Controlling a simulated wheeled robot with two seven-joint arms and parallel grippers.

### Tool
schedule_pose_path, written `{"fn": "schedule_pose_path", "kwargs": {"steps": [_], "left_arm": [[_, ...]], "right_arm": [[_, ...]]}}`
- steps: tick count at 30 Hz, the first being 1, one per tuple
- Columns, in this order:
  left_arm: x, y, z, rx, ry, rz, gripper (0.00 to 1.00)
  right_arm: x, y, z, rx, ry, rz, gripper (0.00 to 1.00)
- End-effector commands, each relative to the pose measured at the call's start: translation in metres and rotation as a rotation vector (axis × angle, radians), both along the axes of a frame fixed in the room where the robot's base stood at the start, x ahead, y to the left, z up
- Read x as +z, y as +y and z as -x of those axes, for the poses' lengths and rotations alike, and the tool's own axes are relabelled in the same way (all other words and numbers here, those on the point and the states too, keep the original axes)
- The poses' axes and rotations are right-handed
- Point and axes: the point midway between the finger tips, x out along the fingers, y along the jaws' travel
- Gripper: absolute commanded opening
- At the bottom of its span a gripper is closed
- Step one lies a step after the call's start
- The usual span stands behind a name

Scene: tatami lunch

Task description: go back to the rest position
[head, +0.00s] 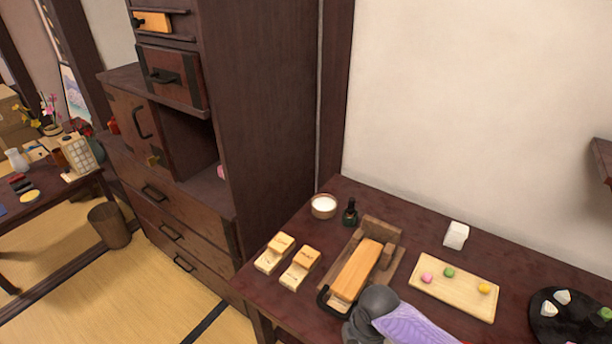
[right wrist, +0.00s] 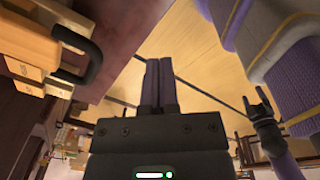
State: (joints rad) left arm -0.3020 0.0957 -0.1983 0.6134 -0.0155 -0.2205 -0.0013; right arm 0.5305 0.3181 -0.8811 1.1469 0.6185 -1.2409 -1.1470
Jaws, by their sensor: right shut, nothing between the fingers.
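My right gripper (right wrist: 160,85) shows in the right wrist view. Its two dark fingers lie side by side, shut and empty, over the tatami floor (right wrist: 200,60). In the head view only part of my grey and purple arm (head: 405,320) shows at the bottom, in front of the dark table; no gripper shows there. A dark gripper-like part (right wrist: 262,108) at the right of the right wrist view looks like my left gripper.
The dark table (head: 450,235) holds a wooden slicer-like block with a black handle (head: 357,270), which lies close to my arm. A tall cabinet (head: 275,110) rises at the left.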

Motion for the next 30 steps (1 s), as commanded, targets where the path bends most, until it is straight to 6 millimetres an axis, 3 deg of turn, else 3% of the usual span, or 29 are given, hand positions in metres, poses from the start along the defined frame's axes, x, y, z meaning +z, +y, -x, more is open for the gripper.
{"fn": "schedule_pose_path", "kwargs": {"steps": [5, 11, 14, 18, 21, 24, 30], "left_arm": [[-0.009, -0.003, -0.008, 0.003, -0.016, 0.007, 0.78], [-0.02, -0.005, -0.002, 0.006, -0.004, 0.01, 0.78], [-0.027, -0.005, -0.001, 0.007, -0.001, 0.009, 0.78], [-0.037, -0.005, 0.001, 0.005, 0.004, 0.01, 0.78], [-0.042, -0.004, 0.003, 0.003, 0.007, 0.007, 0.78], [-0.043, -0.001, 0.003, 0.0, 0.008, 0.003, 0.78], [-0.043, 0.002, 0.003, -0.001, 0.008, -0.001, 0.78]], "right_arm": [[-0.05, -0.009, 0.024, -0.266, -0.011, -0.037, 0.0], [-0.121, -0.029, 0.08, -0.659, -0.016, -0.064, 0.0], [-0.158, -0.042, 0.128, -0.878, -0.01, -0.062, 0.0], [-0.203, -0.062, 0.224, -1.201, 0.011, -0.038, 0.0], [-0.218, -0.07, 0.287, -1.377, 0.024, -0.021, 0.0], [-0.222, -0.073, 0.321, -1.471, 0.032, -0.012, 0.0], [-0.221, -0.074, 0.331, -1.504, 0.031, -0.013, 0.0]]}}
